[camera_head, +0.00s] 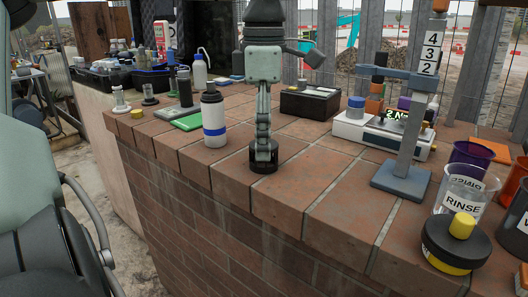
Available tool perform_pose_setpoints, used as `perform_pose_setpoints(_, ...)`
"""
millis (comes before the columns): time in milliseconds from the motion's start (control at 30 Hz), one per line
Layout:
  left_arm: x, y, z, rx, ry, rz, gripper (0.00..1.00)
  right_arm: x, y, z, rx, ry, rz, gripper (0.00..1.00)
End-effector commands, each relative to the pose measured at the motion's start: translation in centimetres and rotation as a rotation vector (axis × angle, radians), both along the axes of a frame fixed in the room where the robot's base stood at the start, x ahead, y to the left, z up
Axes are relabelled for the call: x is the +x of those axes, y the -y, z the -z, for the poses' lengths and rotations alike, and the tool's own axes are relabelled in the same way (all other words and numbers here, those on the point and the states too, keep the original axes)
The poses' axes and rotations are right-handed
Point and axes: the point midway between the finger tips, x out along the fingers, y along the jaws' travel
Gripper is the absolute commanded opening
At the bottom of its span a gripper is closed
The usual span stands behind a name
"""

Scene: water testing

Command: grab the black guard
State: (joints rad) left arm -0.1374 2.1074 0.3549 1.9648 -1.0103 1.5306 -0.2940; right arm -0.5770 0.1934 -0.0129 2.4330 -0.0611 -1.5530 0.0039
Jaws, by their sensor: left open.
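My left gripper (264,147) points straight down over the front part of the brick counter. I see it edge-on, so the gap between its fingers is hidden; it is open. A short black cylinder (264,164), which looks like the black guard, stands on the bricks right at the fingertips. The fingertips overlap its upper part in the picture. I cannot tell whether they touch it or stand on both sides of it. My right gripper cannot be made out.
A white bottle with a blue band (214,134) stands close left of the gripper. A grey stand (402,180) and a white instrument (350,127) are to the right. A clear RINSE beaker (463,188) and a black disc with a yellow knob (440,240) are at far right. The bricks in front are clear.

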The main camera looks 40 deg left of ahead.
Motion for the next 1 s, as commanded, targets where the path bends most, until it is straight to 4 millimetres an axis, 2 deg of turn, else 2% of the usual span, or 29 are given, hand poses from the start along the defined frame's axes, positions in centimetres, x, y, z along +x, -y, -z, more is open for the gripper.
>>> perform_pose_setpoints(100, 0.2, 0.0, 2.1, -0.003, -0.004, 0.000, 0.70, 0.0, 0.0, 0.0, -0.001, 0.000, 0.000, 0.00)
perform_pose_setpoints(200, 0.2, -0.1, 3.0, -0.001, -0.001, -0.001, 0.70, -0.1, 0.0, -0.3, -0.001, 0.003, 0.000, 0.00)
perform_pose_setpoints(433, 0.3, -0.1, 3.2, -0.001, 0.001, -0.002, 0.69, -0.1, 0.0, -0.3, -0.001, 0.002, 0.001, 0.00)
perform_pose_setpoints(800, 0.3, -0.1, 3.2, -0.001, 0.001, -0.002, 0.23, -0.1, 0.0, -0.3, -0.002, 0.001, 0.000, 0.00)
perform_pose_setpoints(1000, 0.3, -0.1, 3.1, -0.001, 0.001, -0.002, 0.21, -0.1, 0.0, -0.3, -0.002, 0.001, 0.000, 0.00)
